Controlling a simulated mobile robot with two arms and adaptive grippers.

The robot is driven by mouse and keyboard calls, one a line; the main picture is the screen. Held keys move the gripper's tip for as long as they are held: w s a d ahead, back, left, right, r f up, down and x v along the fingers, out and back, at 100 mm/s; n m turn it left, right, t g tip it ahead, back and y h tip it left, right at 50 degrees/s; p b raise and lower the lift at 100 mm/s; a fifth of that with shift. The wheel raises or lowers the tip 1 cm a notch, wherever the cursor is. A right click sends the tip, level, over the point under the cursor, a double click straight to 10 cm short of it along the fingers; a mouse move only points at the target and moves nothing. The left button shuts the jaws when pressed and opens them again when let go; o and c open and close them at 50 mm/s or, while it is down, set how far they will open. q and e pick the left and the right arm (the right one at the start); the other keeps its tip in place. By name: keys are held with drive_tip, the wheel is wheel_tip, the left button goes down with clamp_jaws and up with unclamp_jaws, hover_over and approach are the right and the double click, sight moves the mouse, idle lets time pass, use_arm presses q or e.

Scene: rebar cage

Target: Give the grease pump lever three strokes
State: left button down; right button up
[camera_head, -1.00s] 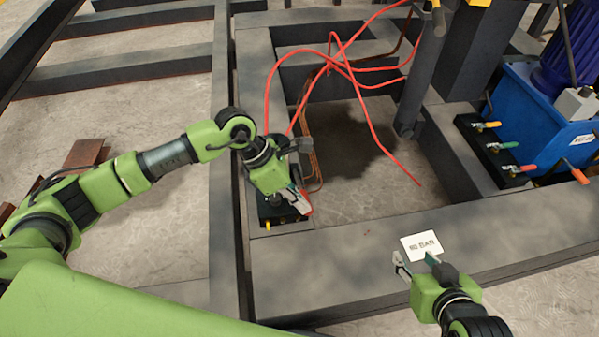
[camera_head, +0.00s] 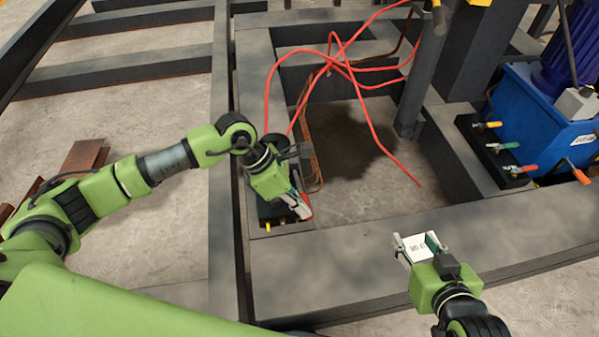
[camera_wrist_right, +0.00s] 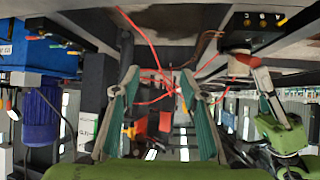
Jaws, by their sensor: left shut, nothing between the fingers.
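My left gripper (camera_head: 300,206) is shut and empty, just above the dark block (camera_head: 290,223) in the frame corner. A red part shows beside its fingertips, but whether it is the grease pump lever is unclear. The block also shows in the right wrist view (camera_wrist_right: 237,39) with the letters A, B and C. My right gripper (camera_head: 417,243) is open over the near beam; its fingers stand well apart in the right wrist view (camera_wrist_right: 168,85). I cannot single out the lever with certainty.
Loose red hoses (camera_head: 375,125) hang over the open pit. A blue tank (camera_head: 540,108) and a valve block (camera_head: 493,150) with coloured handles stand on the right. The dark frame beams surround the pit.

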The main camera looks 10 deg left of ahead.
use_arm(q)
drive_tip(key=shift+s+f, duration=0.2)
drive_tip(key=shift+f, duration=0.3)
use_arm(e)
drive_tip(key=w+r, duration=0.1)
drive_tip(key=w+a+r+t, duration=0.1)
drive_tip(key=shift+r+t+y, duration=0.3)
drive_tip(key=shift+r, duration=0.05)
use_arm(q)
drive_tip(key=shift+s+d+f+b, duration=0.15)
drive_tip(key=shift+s+f+b, duration=0.1)
drive_tip(key=shift+f+b, duration=0.4)
use_arm(e)
drive_tip(key=shift+w+a+r+t+y, duration=0.15)
drive_tip(key=shift+w+r+t, duration=0.2)
drive_tip(key=shift+r, duration=0.3)
drive_tip(key=shift+w+a+r+t+y, duration=0.15)
drive_tip(key=shift+w+r+t, duration=0.25)
drive_tip(key=shift+r, duration=0.3)
drive_tip(key=shift+w+a+r+t, duration=0.15)
drive_tip(key=shift+w+r+t, duration=0.2)
drive_tip(key=shift+r, duration=0.3)
use_arm(q)
drive_tip(key=shift+f, duration=0.1)
use_arm(e)
drive_tip(key=shift+f, duration=0.1)
